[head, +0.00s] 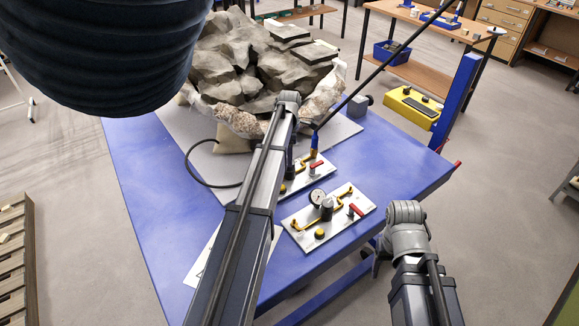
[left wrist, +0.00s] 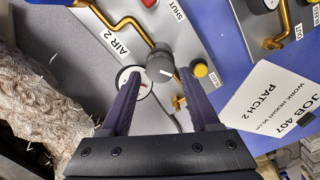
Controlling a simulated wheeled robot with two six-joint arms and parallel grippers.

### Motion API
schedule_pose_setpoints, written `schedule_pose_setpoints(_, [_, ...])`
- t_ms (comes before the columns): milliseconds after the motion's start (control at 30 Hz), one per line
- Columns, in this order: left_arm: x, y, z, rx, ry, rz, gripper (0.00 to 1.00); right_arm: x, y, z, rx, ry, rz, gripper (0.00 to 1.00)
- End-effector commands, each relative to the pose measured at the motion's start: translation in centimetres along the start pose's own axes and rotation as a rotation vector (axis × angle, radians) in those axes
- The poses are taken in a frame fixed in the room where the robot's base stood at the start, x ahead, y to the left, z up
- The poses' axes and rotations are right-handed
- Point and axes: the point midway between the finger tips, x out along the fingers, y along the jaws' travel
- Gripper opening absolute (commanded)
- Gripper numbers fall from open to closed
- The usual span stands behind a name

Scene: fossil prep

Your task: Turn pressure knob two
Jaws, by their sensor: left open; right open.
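In the left wrist view, the grey AIR 2 panel (left wrist: 192,38) carries a dark round pressure knob (left wrist: 160,66) with a white pointer line towards the lower right. A gauge (left wrist: 128,82), partly behind a finger, is left of the knob; a yellow button (left wrist: 200,70) is right of it. My left gripper (left wrist: 161,78) is open, with the knob between its fingertips in the picture; I cannot tell the height gap. In the head view this panel (head: 321,160) is the farther of two, and my left arm hides its knob. My right arm shows at lower right; its gripper is out of view.
A nearer, similar panel (head: 296,222) has a gauge, knob and red handle (head: 356,210). A rock block (head: 235,60) in a plaster jacket stands behind. A job card (left wrist: 272,100) lies beside the AIR 2 panel. The blue table (head: 410,175) is clear at right.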

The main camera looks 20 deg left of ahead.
Motion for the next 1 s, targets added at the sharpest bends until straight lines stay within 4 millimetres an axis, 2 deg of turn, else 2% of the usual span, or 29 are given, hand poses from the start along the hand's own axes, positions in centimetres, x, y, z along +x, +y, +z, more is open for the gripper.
schedule_pose_setpoints(33, [1.4,0.0,0.0,0.000,0.000,0.000,0.62,1.4,-0.1,-0.1,0.000,0.000,0.000,0.68])
schedule_pose_setpoints(200, [2.6,0.0,0.0,0.000,0.000,0.000,0.62,2.6,-0.2,-0.2,0.001,0.000,0.000,0.68])
schedule_pose_setpoints(533, [2.7,0.0,0.0,0.000,0.000,0.000,0.62,2.7,-0.2,-0.2,0.001,0.000,0.000,0.68])
schedule_pose_setpoints(1000, [2.7,0.0,0.0,0.000,0.000,0.000,0.10,2.7,-0.3,-0.2,0.001,0.000,0.000,0.68])
